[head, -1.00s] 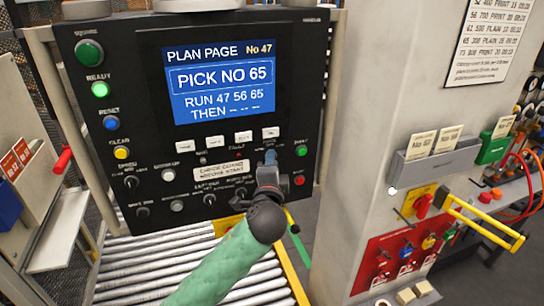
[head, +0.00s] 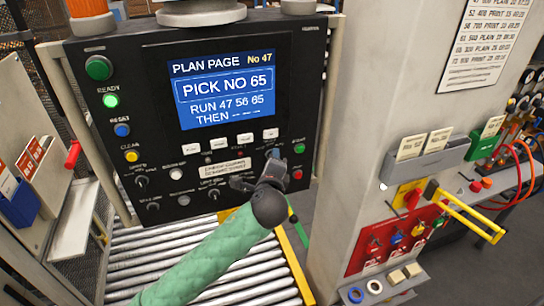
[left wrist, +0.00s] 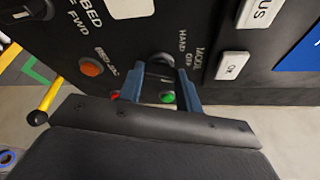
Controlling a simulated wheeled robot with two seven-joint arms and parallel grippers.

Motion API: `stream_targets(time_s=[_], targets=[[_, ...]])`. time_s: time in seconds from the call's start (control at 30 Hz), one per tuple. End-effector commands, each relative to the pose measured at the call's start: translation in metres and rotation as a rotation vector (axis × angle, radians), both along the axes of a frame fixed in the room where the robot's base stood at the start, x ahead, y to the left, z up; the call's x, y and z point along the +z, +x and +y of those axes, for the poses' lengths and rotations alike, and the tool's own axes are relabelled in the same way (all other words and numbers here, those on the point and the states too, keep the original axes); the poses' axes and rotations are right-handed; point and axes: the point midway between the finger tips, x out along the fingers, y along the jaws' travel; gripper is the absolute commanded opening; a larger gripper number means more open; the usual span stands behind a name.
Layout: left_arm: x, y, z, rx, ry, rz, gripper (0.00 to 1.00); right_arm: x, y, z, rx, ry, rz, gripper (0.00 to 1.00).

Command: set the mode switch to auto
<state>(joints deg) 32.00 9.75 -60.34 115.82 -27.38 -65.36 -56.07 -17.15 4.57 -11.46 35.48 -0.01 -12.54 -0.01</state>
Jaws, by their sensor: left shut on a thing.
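The mode switch (left wrist: 161,63) is a black round knob on the black control panel (head: 322,60). In the left wrist view the printed words HAND and OFF show beside it, partly cut off; I cannot read an AUTO mark or see which way the knob points. My left gripper (head: 273,155) reaches the lower right of the panel in the head view. In the left wrist view its two blue fingers (left wrist: 161,88) are shut on the knob, one on each side. My right gripper is in neither view.
A green button (head: 299,149) and a red button (head: 297,174) sit right of my gripper. White keys (head: 245,138) and small knobs lie to its left. A roller conveyor (head: 160,250) runs below. A grey pillar (head: 370,100) with a yellow-handled lever (head: 470,215) stands right.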

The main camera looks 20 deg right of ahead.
Motion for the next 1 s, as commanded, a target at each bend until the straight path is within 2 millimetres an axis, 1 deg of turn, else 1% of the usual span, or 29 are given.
stream_targets(time_s=[0.03, 0.1, 0.3, 0.6, 0.8, 1.0], targets=[[0.002, -0.001, -0.001, -0.002, 0.027, 0.004, 0.12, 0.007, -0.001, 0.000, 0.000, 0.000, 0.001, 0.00], [0.003, 0.000, -0.001, 0.000, 0.069, 0.004, 0.12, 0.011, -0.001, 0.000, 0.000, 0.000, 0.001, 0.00], [0.002, -0.001, -0.002, -0.002, 0.211, 0.008, 0.12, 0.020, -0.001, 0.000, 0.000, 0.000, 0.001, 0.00], [0.001, -0.001, -0.003, -0.003, 0.378, 0.015, 0.12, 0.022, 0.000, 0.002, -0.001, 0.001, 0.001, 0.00], [0.001, -0.001, -0.003, -0.002, 0.430, 0.017, 0.12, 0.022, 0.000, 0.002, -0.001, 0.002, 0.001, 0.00], [0.001, -0.001, -0.003, -0.002, 0.446, 0.019, 0.12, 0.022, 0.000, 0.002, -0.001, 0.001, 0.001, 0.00]])
